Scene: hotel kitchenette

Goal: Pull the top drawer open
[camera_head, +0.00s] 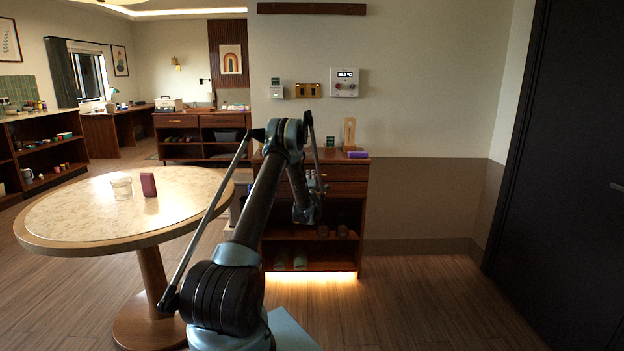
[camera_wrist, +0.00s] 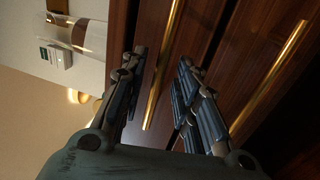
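The dark wood cabinet (camera_head: 362,215) stands against the wall, with two drawers above open shelves. The top drawer (camera_head: 345,172) looks closed; my arm hides its left part in the head view. My gripper (camera_head: 312,190) is in front of the drawers. In the wrist view, turned sideways, my gripper (camera_wrist: 162,58) is open, its two fingers apart. A long brass handle (camera_wrist: 172,30), which looks like the top drawer's, runs through the space between the fingers. Contact with it cannot be told. A second brass handle (camera_wrist: 270,75) lies to the right, on the lower drawer.
A purple box (camera_head: 358,155) and a wooden stand (camera_head: 349,132) are on the cabinet top. Slippers (camera_head: 300,262) are on the low shelf. A round table (camera_head: 70,215) with a glass (camera_head: 122,188) stands at left. The floor right of the cabinet is clear.

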